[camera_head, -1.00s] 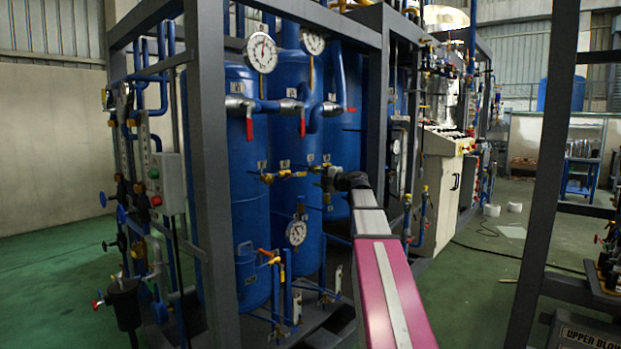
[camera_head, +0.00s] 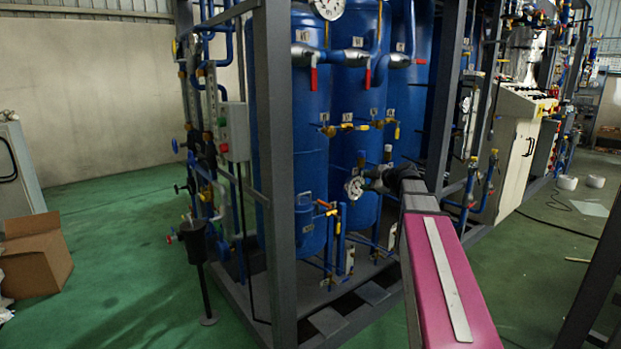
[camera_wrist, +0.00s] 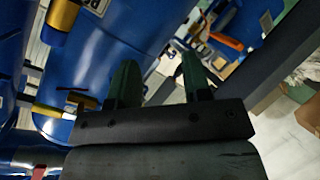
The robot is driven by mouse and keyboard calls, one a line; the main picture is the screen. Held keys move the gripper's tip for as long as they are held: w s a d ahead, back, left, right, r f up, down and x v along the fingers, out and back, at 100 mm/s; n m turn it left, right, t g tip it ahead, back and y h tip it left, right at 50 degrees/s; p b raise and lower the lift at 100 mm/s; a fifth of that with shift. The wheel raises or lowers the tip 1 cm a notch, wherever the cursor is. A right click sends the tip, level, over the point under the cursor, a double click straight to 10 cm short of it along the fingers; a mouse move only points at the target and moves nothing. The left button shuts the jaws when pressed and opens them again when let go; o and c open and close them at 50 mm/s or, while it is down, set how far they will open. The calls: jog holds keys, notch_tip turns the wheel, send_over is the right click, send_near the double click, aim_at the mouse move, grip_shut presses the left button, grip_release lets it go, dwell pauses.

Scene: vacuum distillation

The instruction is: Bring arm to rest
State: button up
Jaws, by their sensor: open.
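My gripper (camera_wrist: 158,78) shows in the wrist view with its two green fingers apart and nothing between them. In the head view my gripper (camera_head: 372,180) is small and dark at the far end of my magenta and grey arm. It points toward the blue tanks (camera_head: 305,110) inside the dark grey frame (camera_head: 272,150). A round white gauge (camera_head: 354,187) shows just left of the gripper. I cannot tell whether the gripper touches anything there.
A frame post stands left of my arm, and valves with red handles (camera_head: 313,78) hang on the tanks. A cardboard box (camera_head: 36,255) lies on the green floor at left. Open floor (camera_head: 130,220) lies between box and frame. A white cabinet (camera_head: 518,150) stands at right.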

jog(key=s+a+f+m+g+h, duration=0.25)
jog(key=s+f+m, duration=0.3)
jog(key=f, duration=0.55)
jog(key=s+a+f+m+g+h, duration=0.1)
jog(key=s+a+f+m+g, duration=0.25)
jog(key=s+f, duration=0.55)
jog(key=s+d+f+m+g+h, duration=0.1)
jog(key=s+f+m+g+h, duration=0.3)
jog(key=s+f+m, duration=0.5)
jog(key=s+f+h, duration=0.1)
jog(key=s+f, duration=0.2)
jog(key=f, duration=0.2)
jog(key=shift+s+d+f, duration=0.25)
jog(key=shift+d+f, duration=0.05)
dwell(4.3)
